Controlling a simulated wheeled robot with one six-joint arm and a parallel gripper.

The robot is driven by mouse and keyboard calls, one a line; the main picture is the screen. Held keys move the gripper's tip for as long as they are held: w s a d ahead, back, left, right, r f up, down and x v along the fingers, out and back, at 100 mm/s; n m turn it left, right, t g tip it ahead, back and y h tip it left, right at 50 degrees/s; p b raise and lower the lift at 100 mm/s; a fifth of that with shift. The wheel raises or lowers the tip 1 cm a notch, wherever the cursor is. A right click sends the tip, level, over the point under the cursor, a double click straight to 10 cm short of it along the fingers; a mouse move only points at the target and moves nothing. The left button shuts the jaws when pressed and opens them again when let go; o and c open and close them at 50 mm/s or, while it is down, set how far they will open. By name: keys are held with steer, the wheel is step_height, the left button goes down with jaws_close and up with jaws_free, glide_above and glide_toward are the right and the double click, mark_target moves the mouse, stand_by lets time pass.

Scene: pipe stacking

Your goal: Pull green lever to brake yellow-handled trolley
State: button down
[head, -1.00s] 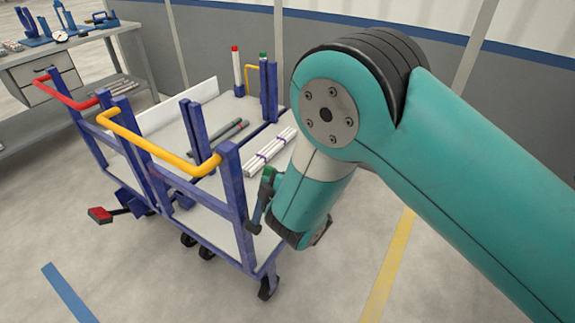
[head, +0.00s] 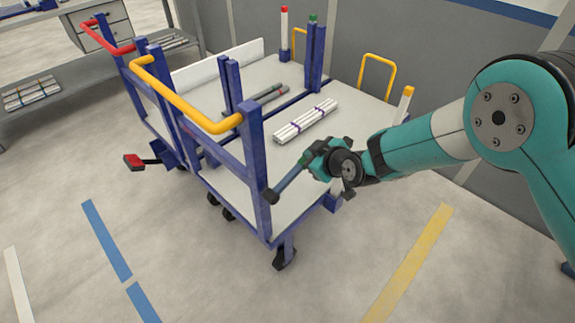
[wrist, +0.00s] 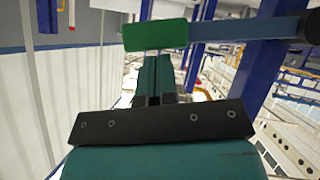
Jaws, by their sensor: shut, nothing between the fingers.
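The yellow-handled trolley stands in the middle of the head view; its yellow handle (head: 183,95) is at the near left end of its blue frame (head: 262,208). The green lever is a blue bar (head: 287,181) on the trolley's near corner post, slanting up to the right. Its green grip (wrist: 155,35) crosses the top of the wrist view; in the head view it is mostly hidden at my gripper. My gripper (wrist: 155,62) is shut and empty, its fingertips right at the green grip; whether they touch it, I cannot tell. It also shows in the head view (head: 314,153).
A second trolley with a red handle (head: 107,46) stands behind to the left, with a red lever grip (head: 134,162) sticking out low. White pipes (head: 306,121) lie on the yellow-handled trolley's deck. Grey walls stand behind; the near floor is clear.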

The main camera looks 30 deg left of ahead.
steer(key=shift+w+d+f+b, duration=0.15)
steer(key=shift+w+f+b, duration=0.1)
steer(key=shift+f+b, duration=0.2)
steer(key=shift+f, duration=0.15)
steer(key=s+d+r, duration=0.4)
steer(key=d+r, duration=0.4)
steer(key=r, duration=0.1)
steer(key=shift+s+r+p, duration=0.35)
steer(key=shift+p, duration=0.1)
steer(key=shift+d+r, duration=0.1)
